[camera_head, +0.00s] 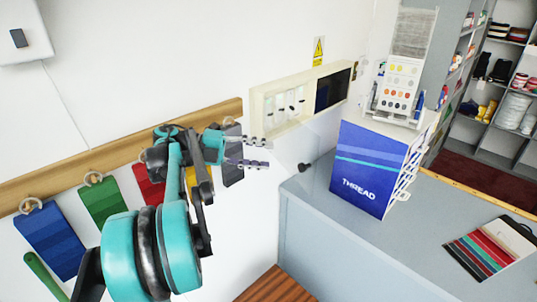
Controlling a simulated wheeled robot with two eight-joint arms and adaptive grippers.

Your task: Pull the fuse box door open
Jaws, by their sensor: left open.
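The fuse box (257,107) is a cream frame on the white wall, with a row of pale switches and a dark section at its right end. A pale, see-through panel, which looks like its door (322,137), juts out below and in front of the box, with a small black knob (304,167) near its lower left corner. My left gripper (268,153) is open and empty, its two fingers pointing right. In the picture it is just left of the panel and knob; no contact shows. My right gripper is out of view.
A grey counter (335,235) stands right of the knob, with a blue THREAD box (368,170) and a colour card stand (400,88) behind it. Coloured swatches, such as the blue one (48,240), hang from a wooden rail (110,153) at left.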

